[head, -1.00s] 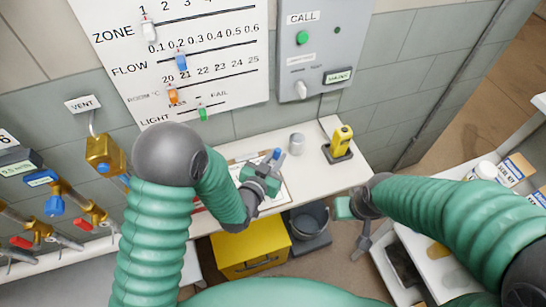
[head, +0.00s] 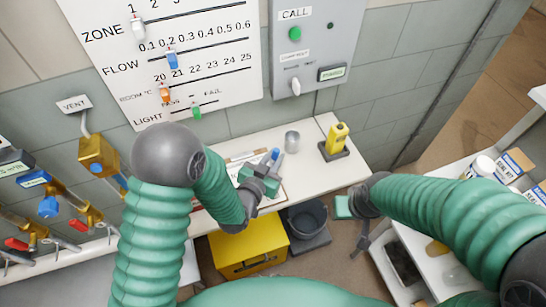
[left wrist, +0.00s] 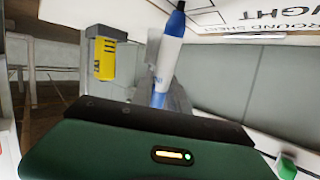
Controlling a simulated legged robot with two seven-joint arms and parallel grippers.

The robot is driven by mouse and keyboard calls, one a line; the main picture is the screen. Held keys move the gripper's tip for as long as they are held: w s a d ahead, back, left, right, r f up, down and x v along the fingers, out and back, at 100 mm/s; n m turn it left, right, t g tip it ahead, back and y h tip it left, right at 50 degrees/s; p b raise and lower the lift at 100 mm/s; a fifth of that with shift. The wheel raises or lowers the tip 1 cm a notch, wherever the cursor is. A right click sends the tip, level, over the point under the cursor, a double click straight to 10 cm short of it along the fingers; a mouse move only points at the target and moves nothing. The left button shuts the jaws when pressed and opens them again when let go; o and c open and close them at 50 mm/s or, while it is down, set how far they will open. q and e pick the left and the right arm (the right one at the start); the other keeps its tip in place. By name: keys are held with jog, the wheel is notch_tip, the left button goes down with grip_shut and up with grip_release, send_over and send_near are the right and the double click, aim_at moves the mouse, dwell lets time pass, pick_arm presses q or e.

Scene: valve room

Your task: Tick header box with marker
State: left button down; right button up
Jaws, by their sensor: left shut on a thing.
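The marker's blue end (head: 275,154) sticks up beyond the jaws in the head view. In the left wrist view the marker (left wrist: 168,60) has a white body with blue ends and stands slightly tilted above the gripper.
A yellow box (head: 250,246) and a dark bucket (head: 307,218) are below. Brass valves (head: 98,157) are at the left wall.

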pick_arm(q)
jog(key=shift+s+f, duration=0.1)
jog(key=shift+s, duration=0.15)
pick_arm(e)
jog(key=shift+a, duration=0.4)
pick_arm(q)
jog(key=shift+w+a, duration=0.25)
pick_arm(e)
jog(key=shift+d+f, duration=0.1)
jog(key=shift+d, duration=0.1)
pick_arm(q)
jog(key=shift+a, duration=0.1)
jog(key=shift+w+a, duration=0.35)
jog(key=shift+a, duration=0.3)
pick_arm(e)
jog(key=shift+a, duration=0.1)
pick_arm(q)
jog(key=shift+d, duration=0.1)
pick_arm(e)
jog(key=shift+f, duration=0.1)
pick_arm(q)
jog(key=shift+s+d+b, duration=0.35)
jog(key=shift+d, duration=0.35)
pick_arm(e)
jog(key=shift+f, duration=0.1)
pick_arm(q)
jog(key=shift+s+a+f, duration=0.1)
jog(key=shift+a, duration=0.05)
